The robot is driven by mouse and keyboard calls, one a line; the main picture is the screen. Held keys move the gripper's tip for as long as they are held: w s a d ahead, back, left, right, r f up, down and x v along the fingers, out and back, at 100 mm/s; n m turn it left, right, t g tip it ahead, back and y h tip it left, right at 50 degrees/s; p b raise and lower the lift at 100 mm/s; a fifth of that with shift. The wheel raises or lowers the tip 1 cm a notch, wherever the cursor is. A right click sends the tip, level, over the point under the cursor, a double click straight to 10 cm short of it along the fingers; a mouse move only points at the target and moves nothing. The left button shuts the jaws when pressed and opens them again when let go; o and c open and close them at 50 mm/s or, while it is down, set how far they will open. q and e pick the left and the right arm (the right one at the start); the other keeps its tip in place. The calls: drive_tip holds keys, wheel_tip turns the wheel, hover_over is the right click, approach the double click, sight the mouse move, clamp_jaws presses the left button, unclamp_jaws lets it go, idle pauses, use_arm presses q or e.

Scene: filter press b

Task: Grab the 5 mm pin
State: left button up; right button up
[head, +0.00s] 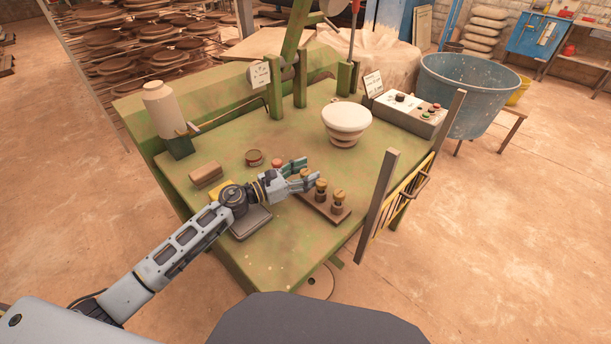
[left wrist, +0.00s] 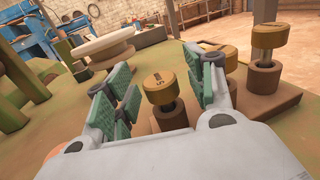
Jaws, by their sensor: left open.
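My left gripper (head: 298,174) is open over the green table, at the left end of a brown wooden block (head: 316,208). In the left wrist view, a pin with a brass-coloured knob marked 5 (left wrist: 160,88) stands upright in the block (left wrist: 245,118), between the open green-padded fingers. A gap shows on its left side; contact on the right cannot be told. Two more brass-knobbed pins, the middle one (head: 321,186) and the end one (head: 339,196), stand in the block to the right. In the head view the fingers mostly hide the marked pin. My right gripper is not in view.
A white round-topped mould (head: 346,118) stands behind the block. A control box (head: 408,113) sits at the table's back right. A tin (head: 254,158), a brown brick-like block (head: 206,174) and a grey tray (head: 251,223) lie near my left arm. A post and yellow guard (head: 405,195) edge the right side.

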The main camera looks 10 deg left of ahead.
sight(305, 171)
use_arm(q)
drive_tip(key=shift+c, duration=0.2)
drive_tip(key=c, duration=1.1)
drive_tip(key=shift+r, duration=0.2)
drive_tip(key=shift+r, duration=0.55)
wheel_tip(305, 171, up, 7)
drive_tip(key=shift+r+p, duration=0.1)
drive_tip(key=shift+p, duration=1.05)
drive_tip(key=shift+r, duration=0.7)
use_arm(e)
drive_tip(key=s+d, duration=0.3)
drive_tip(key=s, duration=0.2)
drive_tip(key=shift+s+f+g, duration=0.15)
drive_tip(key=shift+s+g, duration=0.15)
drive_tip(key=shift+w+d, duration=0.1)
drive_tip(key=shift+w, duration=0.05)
